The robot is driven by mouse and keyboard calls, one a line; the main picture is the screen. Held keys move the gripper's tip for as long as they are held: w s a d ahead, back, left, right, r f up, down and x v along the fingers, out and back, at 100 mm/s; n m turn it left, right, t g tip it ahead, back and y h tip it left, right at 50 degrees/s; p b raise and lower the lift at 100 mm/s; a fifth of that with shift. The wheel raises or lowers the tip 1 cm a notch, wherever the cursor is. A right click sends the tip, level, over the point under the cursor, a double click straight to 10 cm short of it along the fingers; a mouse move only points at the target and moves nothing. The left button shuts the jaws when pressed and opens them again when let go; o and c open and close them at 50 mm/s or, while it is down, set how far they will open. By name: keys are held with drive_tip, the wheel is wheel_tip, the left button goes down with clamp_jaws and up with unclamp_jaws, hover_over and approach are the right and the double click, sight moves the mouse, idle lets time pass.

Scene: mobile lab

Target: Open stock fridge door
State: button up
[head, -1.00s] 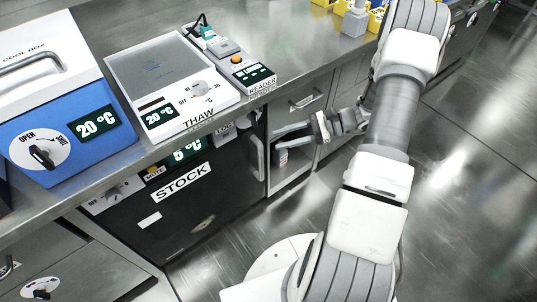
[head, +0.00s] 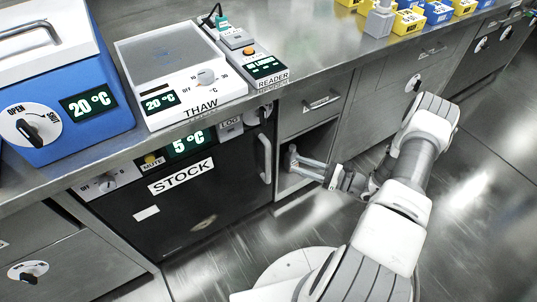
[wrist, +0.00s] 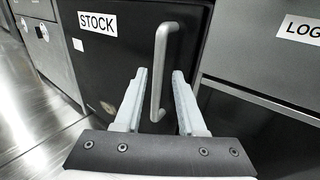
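The stock fridge door (head: 190,195) is a black front under the counter with a white STOCK label, and it looks shut. Its light vertical handle (head: 264,158) is at the door's right edge. In the wrist view, the handle (wrist: 160,70) stands upright on the door (wrist: 110,50). My gripper (head: 294,159) is a little to the right of the handle in the head view. In the wrist view, my gripper (wrist: 157,75) is open, with one finger on each side of the handle's lower part. I cannot tell whether either finger touches it.
The counter above holds a THAW unit (head: 180,75), a READER unit (head: 253,55) and a blue cool box (head: 60,100). An open recess (head: 315,140) lies right of the fridge under a drawer (head: 318,105). The floor in front is clear.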

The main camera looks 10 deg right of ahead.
sight(268, 154)
drive_tip(key=b+x, duration=0.2)
drive_tip(key=x, duration=1)
drive_tip(key=shift+d, duration=0.1)
clamp_jaws()
idle(1.0)
